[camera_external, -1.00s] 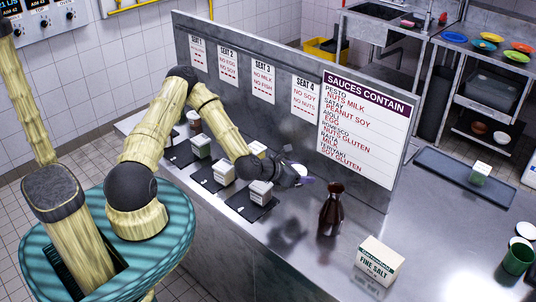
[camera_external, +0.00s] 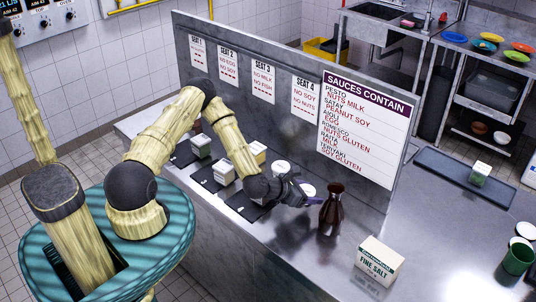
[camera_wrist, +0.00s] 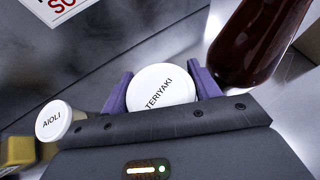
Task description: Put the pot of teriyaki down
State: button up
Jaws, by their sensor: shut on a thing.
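The teriyaki pot, with its white lid marked TERIYAKI (camera_wrist: 163,88), sits between the two purple fingers of my gripper (camera_wrist: 162,92) in the wrist view. The fingers are shut on its sides. In the external view my gripper (camera_external: 303,199) is low over the steel counter, just left of the dark bottle, with the pot's white lid (camera_external: 308,190) beside it. My wrist and fingers hide the pot's body and base, so I cannot tell whether it touches the counter.
A dark red-brown bottle (camera_external: 331,212) stands close right of my gripper and also shows in the wrist view (camera_wrist: 252,42). The aioli pot (camera_wrist: 53,120) is to the left. A fine salt box (camera_external: 379,261) stands front right. The allergen panel (camera_external: 360,140) rises behind.

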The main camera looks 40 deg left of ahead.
jog(key=shift+f, duration=0.15)
jog(key=shift+f+p, duration=0.5)
jog(key=shift+f, duration=1.35)
jog(key=shift+f, duration=0.2)
jog(key=o, duration=1)
jog(key=shift+r, duration=0.1)
